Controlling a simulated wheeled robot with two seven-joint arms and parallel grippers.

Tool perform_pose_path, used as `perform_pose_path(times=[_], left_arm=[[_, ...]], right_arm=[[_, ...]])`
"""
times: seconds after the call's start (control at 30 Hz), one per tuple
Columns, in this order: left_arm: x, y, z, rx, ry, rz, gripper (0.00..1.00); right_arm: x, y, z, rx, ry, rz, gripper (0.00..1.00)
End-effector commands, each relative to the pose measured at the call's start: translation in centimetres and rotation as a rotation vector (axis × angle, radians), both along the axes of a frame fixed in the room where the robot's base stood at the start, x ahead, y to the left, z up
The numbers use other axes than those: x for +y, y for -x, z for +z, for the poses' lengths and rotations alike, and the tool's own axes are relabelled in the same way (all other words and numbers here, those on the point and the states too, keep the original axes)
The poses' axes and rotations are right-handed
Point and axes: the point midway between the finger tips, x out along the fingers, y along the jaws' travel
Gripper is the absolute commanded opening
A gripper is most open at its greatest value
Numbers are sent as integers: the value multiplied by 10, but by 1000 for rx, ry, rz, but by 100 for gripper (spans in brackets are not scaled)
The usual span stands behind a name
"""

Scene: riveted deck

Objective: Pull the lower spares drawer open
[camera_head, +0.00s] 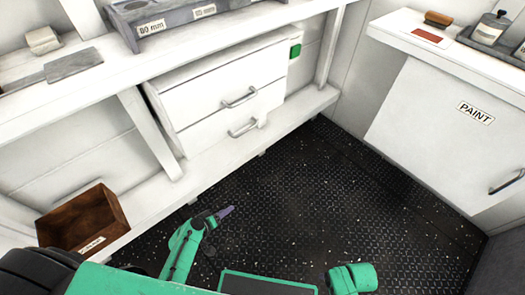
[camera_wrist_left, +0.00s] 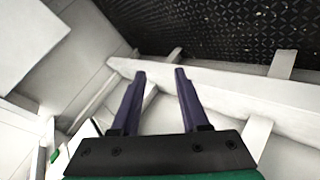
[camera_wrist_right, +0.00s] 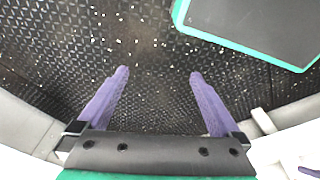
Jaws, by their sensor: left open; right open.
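The white drawer unit sits under the bench in the head view. Its lower drawer (camera_head: 203,133) has a grey bar handle (camera_head: 243,128) and looks shut. The upper drawer (camera_head: 205,95) above it has a similar handle (camera_head: 239,98) and also looks shut. My left gripper (camera_head: 229,211) is low over the dark deck, in front of and below the drawers, apart from the handle. In the left wrist view its purple fingers (camera_wrist_left: 160,73) are spread and empty. My right gripper's fingers (camera_wrist_right: 159,74) are spread and empty over the deck in the right wrist view.
A brown open box (camera_head: 112,207) stands at lower left. A green block (camera_head: 295,51) is beside the upper drawer. A white cabinet labelled PAINT (camera_head: 420,130) stands at right. The riveted deck (camera_head: 320,190) between is clear.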

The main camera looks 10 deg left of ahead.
Motion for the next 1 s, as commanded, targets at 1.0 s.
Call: perform_pose_path(times=[1.0], left_arm=[[-35,-222,200,-805,435,52,45]], right_arm=[[7,-32,-63,-11,-12,-20,100]])
